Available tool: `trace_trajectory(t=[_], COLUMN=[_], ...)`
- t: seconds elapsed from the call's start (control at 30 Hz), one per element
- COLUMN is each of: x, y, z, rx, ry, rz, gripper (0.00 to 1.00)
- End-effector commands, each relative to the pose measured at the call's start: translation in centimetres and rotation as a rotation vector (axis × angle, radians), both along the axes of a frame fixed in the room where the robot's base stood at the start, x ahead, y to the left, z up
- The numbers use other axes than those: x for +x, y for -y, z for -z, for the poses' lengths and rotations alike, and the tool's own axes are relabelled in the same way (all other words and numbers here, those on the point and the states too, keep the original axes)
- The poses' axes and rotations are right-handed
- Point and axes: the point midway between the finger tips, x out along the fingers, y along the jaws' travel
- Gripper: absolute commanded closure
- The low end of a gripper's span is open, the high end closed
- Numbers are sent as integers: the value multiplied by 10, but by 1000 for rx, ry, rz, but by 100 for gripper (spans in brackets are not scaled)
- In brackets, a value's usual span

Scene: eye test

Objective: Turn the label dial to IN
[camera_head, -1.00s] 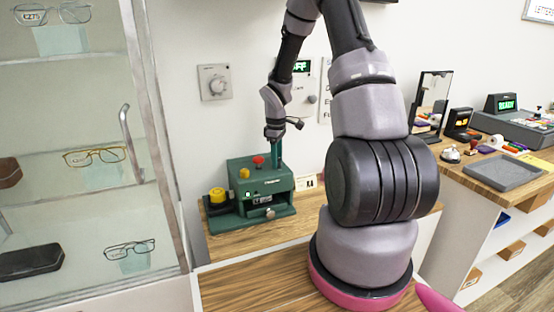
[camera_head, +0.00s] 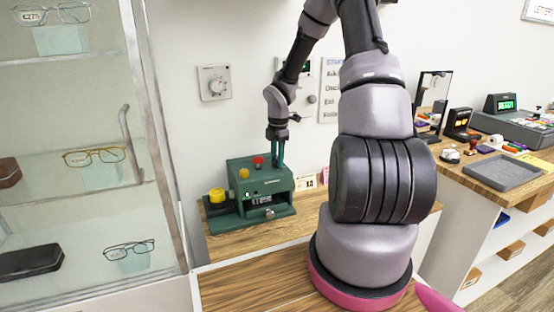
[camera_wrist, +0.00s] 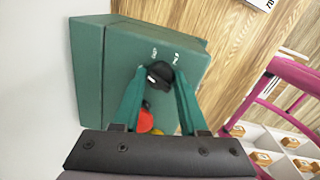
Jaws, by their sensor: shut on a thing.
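The green label machine (camera_head: 262,187) stands on the wooden counter against the wall. In the wrist view its green top (camera_wrist: 110,62) carries a black dial (camera_wrist: 160,74) with small white marks beside it, too small to read surely. My gripper (camera_wrist: 161,82) has one finger on each side of the dial and is shut on it. In the head view my gripper (camera_head: 276,160) points down at the machine's right rear top, and the dial is hidden there.
A red button (camera_head: 257,161) and a yellow button (camera_head: 244,174) sit on the machine top. A yellow knob (camera_head: 217,195) stands at its left. Small cards (camera_head: 306,182) stand right of it. A glass cabinet (camera_head: 160,130) is close on the left.

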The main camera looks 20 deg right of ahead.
Motion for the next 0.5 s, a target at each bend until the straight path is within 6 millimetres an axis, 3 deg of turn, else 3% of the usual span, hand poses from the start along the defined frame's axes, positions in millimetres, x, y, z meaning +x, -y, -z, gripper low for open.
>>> trace_trajectory(t=[0.5], x=[0], y=[1], z=[0], rx=[1], ry=[0], rz=[-321], gripper=[100])
